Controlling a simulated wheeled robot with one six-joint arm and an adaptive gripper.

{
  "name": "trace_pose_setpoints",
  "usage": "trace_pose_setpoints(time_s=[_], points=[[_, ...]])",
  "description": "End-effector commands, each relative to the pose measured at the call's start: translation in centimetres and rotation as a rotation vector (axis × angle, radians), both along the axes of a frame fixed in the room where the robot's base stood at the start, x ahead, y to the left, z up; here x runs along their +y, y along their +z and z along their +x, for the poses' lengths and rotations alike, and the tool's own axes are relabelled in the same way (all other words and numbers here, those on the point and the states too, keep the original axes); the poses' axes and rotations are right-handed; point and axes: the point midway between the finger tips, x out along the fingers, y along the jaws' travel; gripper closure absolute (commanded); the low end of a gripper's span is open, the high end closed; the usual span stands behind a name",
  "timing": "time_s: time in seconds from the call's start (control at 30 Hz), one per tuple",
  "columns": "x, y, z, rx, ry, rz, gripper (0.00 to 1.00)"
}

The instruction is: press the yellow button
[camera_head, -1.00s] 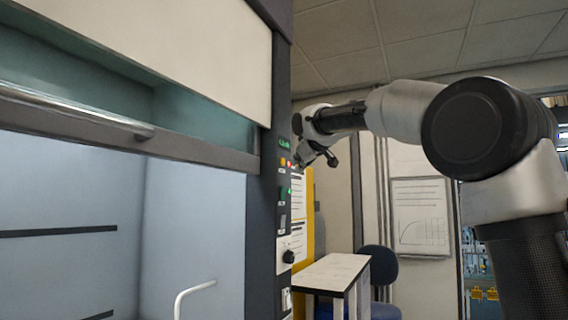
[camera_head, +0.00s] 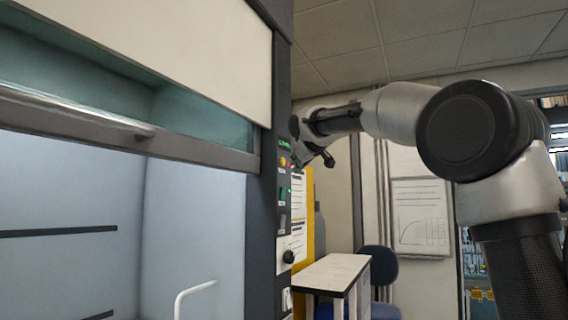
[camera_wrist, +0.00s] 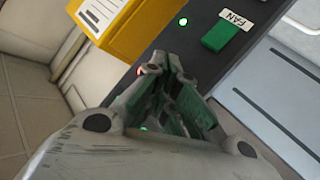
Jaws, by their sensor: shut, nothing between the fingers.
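The yellow button (camera_head: 283,161) is a small round dot high on the dark control panel at the right edge of the fume hood. A small red spot (camera_head: 291,164) is just right of it. My gripper (camera_head: 298,162) is at the panel, right of the button, and its tips overlap the panel area. In the wrist view my gripper (camera_wrist: 172,62) is shut and empty, its fingertips over the dark panel. I cannot make out the yellow button there; the fingers may hide it. Whether the tips touch the panel cannot be told.
Below are a green FAN switch (camera_wrist: 222,35), a green light (camera_wrist: 183,21) and a black knob (camera_head: 288,256). A yellow box (camera_wrist: 128,27) stands beside the panel. A small white table (camera_head: 331,272) and a blue chair (camera_head: 381,268) are behind. The hood's sash handle (camera_head: 75,117) is left.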

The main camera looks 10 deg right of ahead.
Motion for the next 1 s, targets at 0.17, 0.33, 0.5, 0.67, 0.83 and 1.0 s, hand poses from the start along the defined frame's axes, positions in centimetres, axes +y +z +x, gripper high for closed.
trace_pose_setpoints(time_s=[0.17,0.33,0.5,0.67,0.83,1.0], points=[[0.0,0.0,0.0,0.0,0.0,0.0,1.0],[0.0,0.0,0.0,0.0,0.0,0.0,1.0],[0.0,0.0,0.0,0.0,0.0,0.0,1.0],[0.22,0.0,0.16,0.0,0.0,0.0,1.0],[0.66,0.0,0.49,0.0,0.0,0.0,1.0],[0.69,0.02,0.5,0.0,0.0,0.0,1.0]])
